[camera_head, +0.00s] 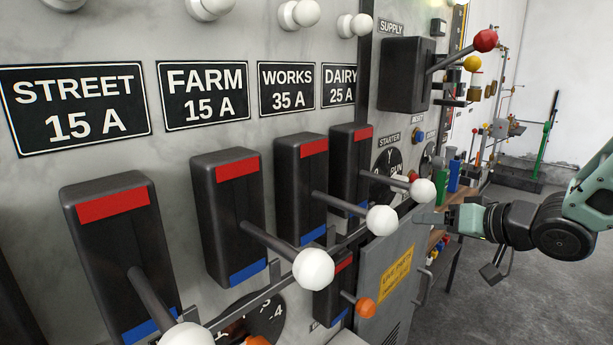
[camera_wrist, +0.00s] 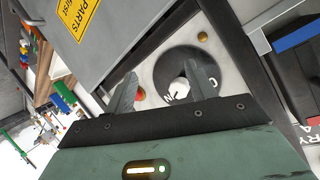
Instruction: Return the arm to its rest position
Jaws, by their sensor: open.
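My gripper (camera_head: 428,217) is in front of the panel at right of centre in the head view, just below the white ball of the DAIRY lever (camera_head: 423,191) in the picture. I cannot tell whether it touches that ball. In the wrist view my gripper (camera_wrist: 160,84) shows two spread fingers with nothing held. A round dark dial with a white knob (camera_wrist: 179,88) appears beyond and between the fingers. My arm reaches in from the right edge of the head view.
Black switches with white-ball levers (camera_head: 314,268) stick out from the marble panel (camera_head: 150,165). A red-ball supply lever (camera_head: 486,40) projects at upper right. The floor (camera_head: 500,300) at lower right is clear.

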